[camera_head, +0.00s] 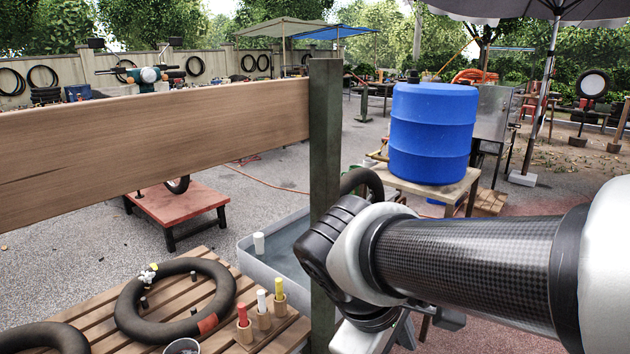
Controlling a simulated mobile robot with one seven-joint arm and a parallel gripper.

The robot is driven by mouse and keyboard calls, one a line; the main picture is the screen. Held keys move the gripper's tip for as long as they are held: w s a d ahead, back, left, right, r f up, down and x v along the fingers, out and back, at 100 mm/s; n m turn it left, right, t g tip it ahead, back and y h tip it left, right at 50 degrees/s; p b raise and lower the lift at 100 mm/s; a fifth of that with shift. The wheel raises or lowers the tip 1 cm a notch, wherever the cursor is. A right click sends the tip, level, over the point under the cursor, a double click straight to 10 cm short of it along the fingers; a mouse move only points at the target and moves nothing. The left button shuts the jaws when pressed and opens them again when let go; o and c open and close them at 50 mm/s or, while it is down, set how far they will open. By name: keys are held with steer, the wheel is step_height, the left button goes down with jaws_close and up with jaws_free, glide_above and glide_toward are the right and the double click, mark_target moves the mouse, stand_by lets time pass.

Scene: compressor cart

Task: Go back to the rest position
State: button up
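My arm comes in from the right edge, with a carbon-patterned link ending in a dark joint near the middle of the view. Its lower part runs down behind and below that joint, toward the bottom edge. I cannot make out my gripper or its fingers, so I cannot see whether it holds anything.
A dark post (325,150) and wooden board (160,145) stand close on the left. A slatted table (120,293) holds black tubes (130,318) and coloured sticks in holders (263,312). A grey basin (262,272) is beside it. A blue barrel (432,135) stands behind my arm.

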step_height(320, 180, up, 26)
steer(key=s+d+m+t+y+p, duration=0.2)
steer(key=m+p, duration=0.8)
steer(key=p, duration=1.1)
steer(key=shift+s+d+f+t+y, duration=0.2)
steer(key=shift+s+t+y, duration=0.1)
steer(key=shift+y, duration=0.8)
